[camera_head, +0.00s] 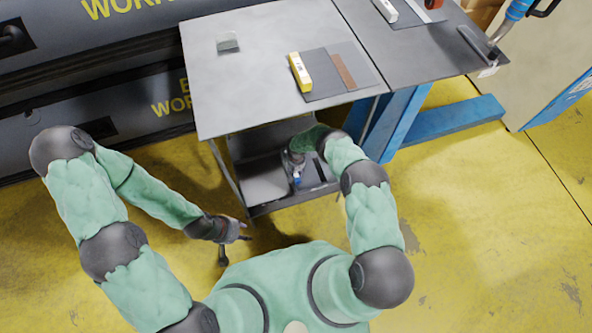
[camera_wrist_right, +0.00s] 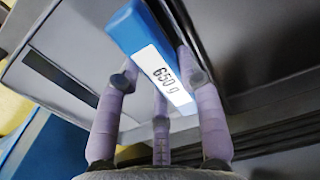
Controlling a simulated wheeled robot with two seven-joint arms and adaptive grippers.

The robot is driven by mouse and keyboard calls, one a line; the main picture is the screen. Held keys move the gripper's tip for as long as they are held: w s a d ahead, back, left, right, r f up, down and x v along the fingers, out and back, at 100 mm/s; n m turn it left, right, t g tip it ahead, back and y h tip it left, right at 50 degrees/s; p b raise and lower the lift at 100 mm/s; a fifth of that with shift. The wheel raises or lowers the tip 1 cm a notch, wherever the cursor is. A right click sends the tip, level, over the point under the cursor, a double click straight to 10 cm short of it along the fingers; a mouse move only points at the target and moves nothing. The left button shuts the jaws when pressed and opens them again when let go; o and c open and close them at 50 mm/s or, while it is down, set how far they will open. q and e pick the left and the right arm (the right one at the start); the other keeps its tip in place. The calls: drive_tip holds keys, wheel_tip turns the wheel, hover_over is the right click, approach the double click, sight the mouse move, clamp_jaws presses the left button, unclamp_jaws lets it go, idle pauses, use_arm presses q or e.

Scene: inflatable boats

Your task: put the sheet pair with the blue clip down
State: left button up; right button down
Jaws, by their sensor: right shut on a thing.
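The blue clip (camera_wrist_right: 150,45), a block with a white "650 g" label, is between the fingers of my right gripper (camera_wrist_right: 165,95), which is shut on it.
The cart's top (camera_head: 215,85) overhangs the lower shelf (camera_head: 275,207). On the top are a yellow block (camera_head: 299,72) on a dark sheet (camera_head: 325,80) with a brown strip, and a small grey block (camera_head: 228,42). A blue frame (camera_head: 440,122) stands to the right.

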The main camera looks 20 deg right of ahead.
use_arm(q)
drive_tip(key=shift+s, duration=0.1)
use_arm(e)
drive_tip(key=shift+s+f, duration=0.1)
drive_tip(key=shift+f, duration=0.3)
drive_tip(key=c, duration=0.9)
unclamp_jaws()
drive_tip(key=shift+c, duration=0.2)
drive_tip(key=shift+o, duration=0.6)
drive_tip(key=shift+f, duration=0.2)
drive_tip(key=shift+r, duration=0.1)
drive_tip(key=shift+r, duration=0.5)
use_arm(q)
drive_tip(key=s+r+p, duration=0.1)
drive_tip(key=a+r+p, duration=0.1)
drive_tip(key=shift+s+r+p, duration=0.3)
drive_tip(key=shift+s, duration=0.1)
use_arm(e)
wheel_tip(320, 180, up, 8)
drive_tip(key=shift+f, duration=0.1)
